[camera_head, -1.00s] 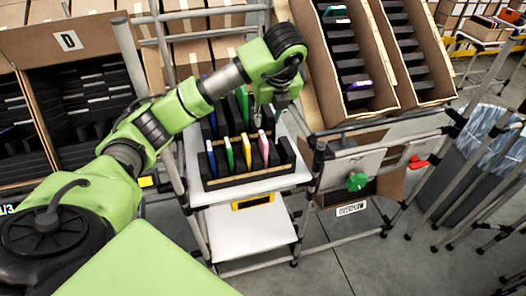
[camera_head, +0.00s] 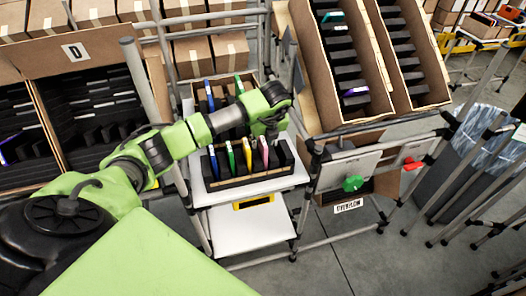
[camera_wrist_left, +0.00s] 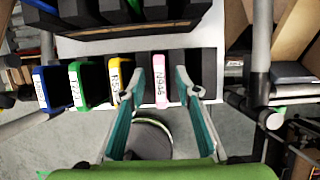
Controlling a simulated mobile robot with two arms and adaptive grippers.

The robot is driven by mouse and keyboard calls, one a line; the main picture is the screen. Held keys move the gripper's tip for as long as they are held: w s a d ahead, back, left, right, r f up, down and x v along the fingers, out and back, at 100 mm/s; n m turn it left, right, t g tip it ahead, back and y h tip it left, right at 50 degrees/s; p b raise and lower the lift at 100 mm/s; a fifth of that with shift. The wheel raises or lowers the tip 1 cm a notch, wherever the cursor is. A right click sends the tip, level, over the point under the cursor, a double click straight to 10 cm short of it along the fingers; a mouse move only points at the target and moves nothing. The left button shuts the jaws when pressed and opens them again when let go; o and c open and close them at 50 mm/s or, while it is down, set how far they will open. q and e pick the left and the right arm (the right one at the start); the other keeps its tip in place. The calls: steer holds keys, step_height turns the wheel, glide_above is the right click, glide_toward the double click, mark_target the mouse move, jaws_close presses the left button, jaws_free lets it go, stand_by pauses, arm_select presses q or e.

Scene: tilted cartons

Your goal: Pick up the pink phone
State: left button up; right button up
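The pink phone (camera_head: 264,151) stands upright in a slot of the black rack (camera_head: 239,182) on the white shelf. It is the rightmost phone of the front row, and in the left wrist view the pink phone (camera_wrist_left: 160,80) carries a white label. My left gripper (camera_wrist_left: 168,82) is open, its two teal-lined fingers on either side of the pink phone in that view. In the head view my left gripper (camera_head: 271,130) hangs over the rack, its fingertips partly hidden. I cannot tell whether the fingers touch the phone. My right gripper is not in view.
A yellow phone (camera_wrist_left: 114,77), a green phone (camera_wrist_left: 77,87) and a blue phone (camera_wrist_left: 42,88) stand left of the pink one. Another rack with phones (camera_head: 209,95) is behind.

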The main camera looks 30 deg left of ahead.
arm_select(q)
steer(key=shift+w+a+f, duration=0.1)
steer(key=shift+f, duration=0.2)
steer(key=shift+r, duration=0.1)
jaws_close()
